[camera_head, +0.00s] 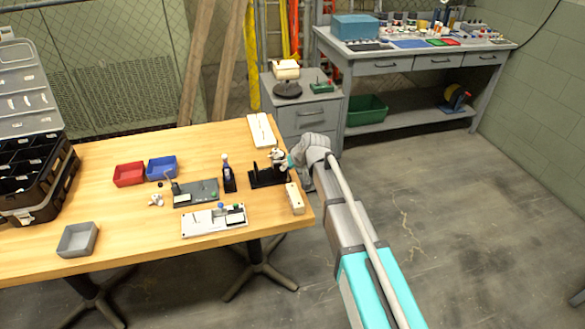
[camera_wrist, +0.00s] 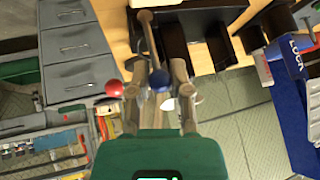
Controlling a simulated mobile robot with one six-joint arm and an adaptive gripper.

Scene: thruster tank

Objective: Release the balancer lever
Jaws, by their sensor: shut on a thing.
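The black balancer fixture (camera_head: 264,179) stands near the right edge of the wooden table. In the wrist view its dark blocks (camera_wrist: 200,30) fill the upper middle. A thin greyish lever (camera_wrist: 150,38) with a rounded end runs down between my fingers. A dark blue ball (camera_wrist: 160,78) shows between the fingers, and a red ball (camera_wrist: 114,88) lies just left of them. My gripper (camera_wrist: 157,72) is shut on the lever; the exact contact is partly hidden by the fingers. In the head view my gripper (camera_head: 279,158) is at the fixture, with the lever mostly hidden.
A dark bottle-like item (camera_head: 228,177) stands left of the fixture. A white block (camera_head: 295,198) lies in front and another (camera_head: 261,131) behind. A grey plate (camera_head: 197,193) and white panel (camera_head: 205,223) lie left. A drawer cabinet (camera_head: 304,113) stands behind the table.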

